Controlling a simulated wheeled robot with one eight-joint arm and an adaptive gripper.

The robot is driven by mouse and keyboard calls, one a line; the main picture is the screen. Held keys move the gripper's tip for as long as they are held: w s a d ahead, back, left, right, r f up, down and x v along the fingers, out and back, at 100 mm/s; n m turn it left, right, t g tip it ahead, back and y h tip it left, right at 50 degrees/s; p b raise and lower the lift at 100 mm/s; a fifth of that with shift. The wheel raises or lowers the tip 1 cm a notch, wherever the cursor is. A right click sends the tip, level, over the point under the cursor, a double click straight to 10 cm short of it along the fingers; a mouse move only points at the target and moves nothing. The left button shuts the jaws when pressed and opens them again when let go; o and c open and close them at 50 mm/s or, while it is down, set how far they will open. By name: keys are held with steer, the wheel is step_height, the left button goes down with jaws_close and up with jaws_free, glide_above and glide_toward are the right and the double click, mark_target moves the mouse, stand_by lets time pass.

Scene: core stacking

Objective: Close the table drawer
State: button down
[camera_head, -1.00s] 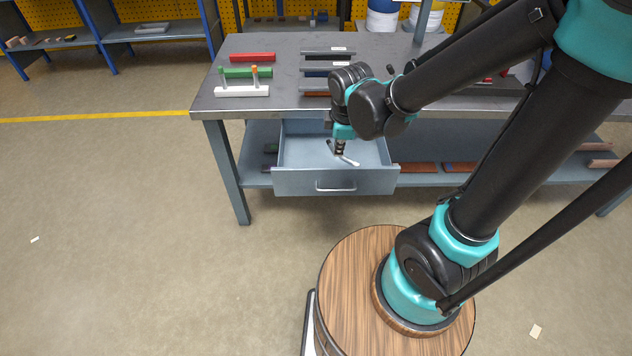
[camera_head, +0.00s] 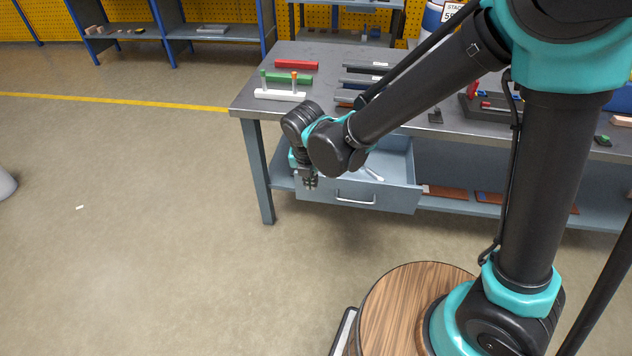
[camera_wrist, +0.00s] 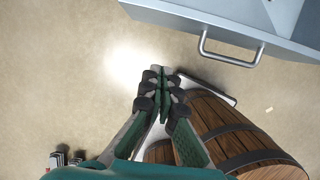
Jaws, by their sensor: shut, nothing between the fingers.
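The table drawer (camera_head: 395,196) is a grey-blue box pulled out under the workbench top, with a thin metal handle (camera_head: 355,199) on its front. In the wrist view the drawer front (camera_wrist: 190,14) and its handle (camera_wrist: 228,58) show at the top right. My gripper (camera_head: 310,184) is shut and empty, pointing down by the left end of the drawer front. In the wrist view its fingertips (camera_wrist: 163,72) are together over the floor, to the left of and below the handle, apart from it. Part of the drawer's left side is hidden behind my arm.
The workbench top (camera_head: 330,60) holds a red bar (camera_head: 297,65), a green bar (camera_head: 288,77) and a white bar (camera_head: 280,95). A light tool (camera_head: 373,174) lies in the drawer. A bench leg (camera_head: 258,172) stands left of my gripper. The floor in front is clear.

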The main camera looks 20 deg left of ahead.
steer(key=w+a+f, duration=0.1)
steer(key=w+f, duration=0.5)
steer(key=f, duration=0.2)
steer(key=shift+a, duration=0.2)
stand_by(0.3)
